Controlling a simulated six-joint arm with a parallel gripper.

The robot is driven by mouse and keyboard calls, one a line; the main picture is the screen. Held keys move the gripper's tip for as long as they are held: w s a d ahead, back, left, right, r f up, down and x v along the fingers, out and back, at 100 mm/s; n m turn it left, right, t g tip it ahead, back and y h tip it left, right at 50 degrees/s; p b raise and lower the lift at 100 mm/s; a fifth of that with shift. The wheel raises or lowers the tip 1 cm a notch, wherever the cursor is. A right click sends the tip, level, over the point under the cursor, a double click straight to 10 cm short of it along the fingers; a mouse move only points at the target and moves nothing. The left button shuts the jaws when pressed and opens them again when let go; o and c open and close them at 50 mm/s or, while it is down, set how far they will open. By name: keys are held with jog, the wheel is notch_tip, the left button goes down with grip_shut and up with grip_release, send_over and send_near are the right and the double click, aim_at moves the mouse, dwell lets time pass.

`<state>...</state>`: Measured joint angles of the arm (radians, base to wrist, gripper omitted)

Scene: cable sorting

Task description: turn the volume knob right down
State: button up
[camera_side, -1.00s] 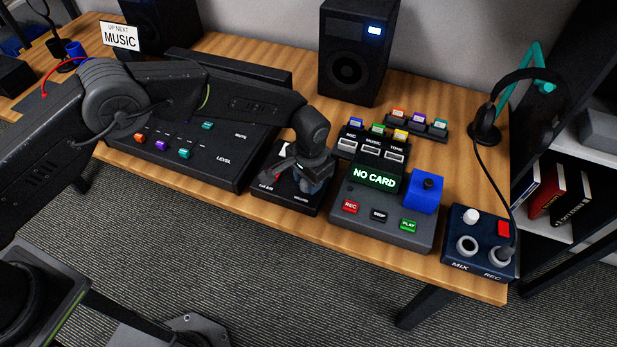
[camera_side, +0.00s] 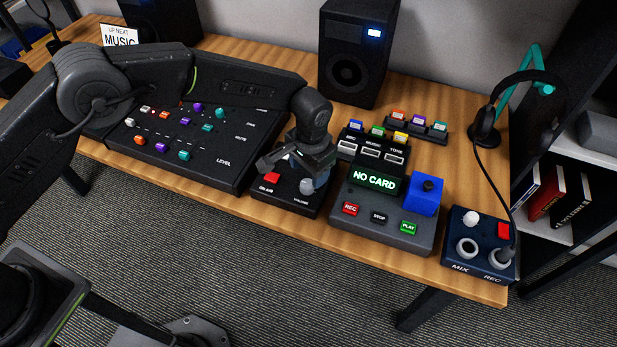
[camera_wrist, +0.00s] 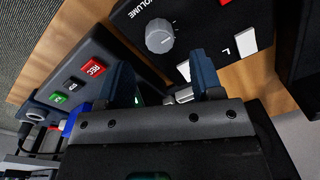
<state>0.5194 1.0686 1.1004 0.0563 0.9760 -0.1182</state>
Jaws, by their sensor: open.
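The volume knob (camera_side: 307,185) is a grey round knob on a small black box (camera_side: 287,203), beside a red button (camera_side: 272,178). In the wrist view the grey knob (camera_wrist: 160,36) stands near the printed word VOLUME, with a pale mark on its top. My gripper (camera_side: 293,166) is open and empty, just above and behind the knob in the side view. In the wrist view my gripper's two dark blue fingers (camera_wrist: 165,78) are spread, with the knob beyond their tips and apart from them. My gripper partly hides the back of the box.
A recorder reading NO CARD (camera_side: 376,180) stands close on the right, with a blue block (camera_side: 424,194) on it. A mixer with sliders (camera_side: 190,140) lies on the left. A MIX/REC box (camera_side: 481,245) is at the far right. A speaker (camera_side: 355,55) stands behind.

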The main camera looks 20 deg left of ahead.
aim_at(309, 184)
notch_tip(309, 184, up, 9)
jog(key=shift+d, duration=0.2)
jog(key=shift+s, duration=0.1)
dwell(0.4)
jog(key=s+a+r+n+t+h, duration=0.1)
jog(key=s+a+r, duration=0.3)
jog(key=a+r, duration=0.45)
jog(key=s+a+r+n+t, duration=0.1)
jog(key=s+a+r, duration=0.3)
jog(key=a+r, duration=0.5)
jog(key=s+a+n+t, duration=0.1)
jog(key=s+a, duration=0.4)
jog(key=s, duration=0.4)
jog(key=s+a+n+t, duration=0.2)
jog(key=s+a, duration=0.3)
jog(key=s, duration=0.5)
jog(key=shift+r, duration=0.45)
